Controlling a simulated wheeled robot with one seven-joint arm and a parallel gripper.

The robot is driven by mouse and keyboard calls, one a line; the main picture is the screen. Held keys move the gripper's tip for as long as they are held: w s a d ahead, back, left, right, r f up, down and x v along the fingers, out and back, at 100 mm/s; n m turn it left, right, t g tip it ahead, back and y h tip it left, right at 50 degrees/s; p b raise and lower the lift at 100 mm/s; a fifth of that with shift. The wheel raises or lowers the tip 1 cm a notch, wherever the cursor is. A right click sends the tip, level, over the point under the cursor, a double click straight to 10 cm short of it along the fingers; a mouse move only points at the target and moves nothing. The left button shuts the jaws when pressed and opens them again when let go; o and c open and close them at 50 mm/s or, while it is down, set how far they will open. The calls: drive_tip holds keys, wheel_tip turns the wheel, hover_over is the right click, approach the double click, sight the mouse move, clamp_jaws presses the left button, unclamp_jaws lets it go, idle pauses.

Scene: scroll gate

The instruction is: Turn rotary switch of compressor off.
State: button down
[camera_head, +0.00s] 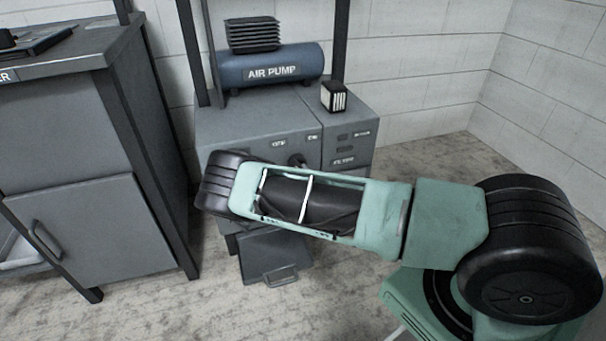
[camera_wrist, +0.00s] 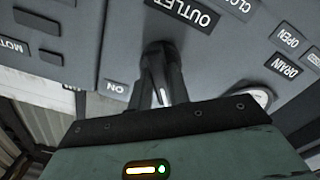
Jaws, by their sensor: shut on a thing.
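The compressor is a grey cabinet (camera_head: 250,118) with a blue tank marked AIR PUMP (camera_head: 285,66) on top. In the wrist view its front panel (camera_wrist: 110,50) fills most of the picture, with the labels upside down. My gripper (camera_wrist: 163,80) is at this panel, its dark fingers close together and shut on the rotary switch. The switch itself is mostly hidden by the fingers, so its angle cannot be told. An ON label (camera_wrist: 116,87) lies just left of the fingers, and an OUTLET label (camera_wrist: 190,12) lies above right. In the head view my arm hides the gripper.
A round white-faced part (camera_wrist: 262,98) sits right of my gripper, near the DRAIN label (camera_wrist: 283,65). A small dark box (camera_head: 334,96) stands on the cabinet top. A grey cupboard (camera_head: 85,215) stands at left. Bare floor (camera_head: 420,160) lies at right.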

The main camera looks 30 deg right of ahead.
drive_tip(key=c, duration=1.3)
unclamp_jaws()
drive_tip(key=shift+s, duration=0.1)
drive_tip(key=p+v, duration=0.3)
drive_tip(key=v, duration=1.4)
drive_tip(key=shift+s+a+p, duration=0.1)
drive_tip(key=shift+s+p, duration=0.1)
drive_tip(key=shift+p, duration=0.2)
drive_tip(key=shift+w, duration=0.1)
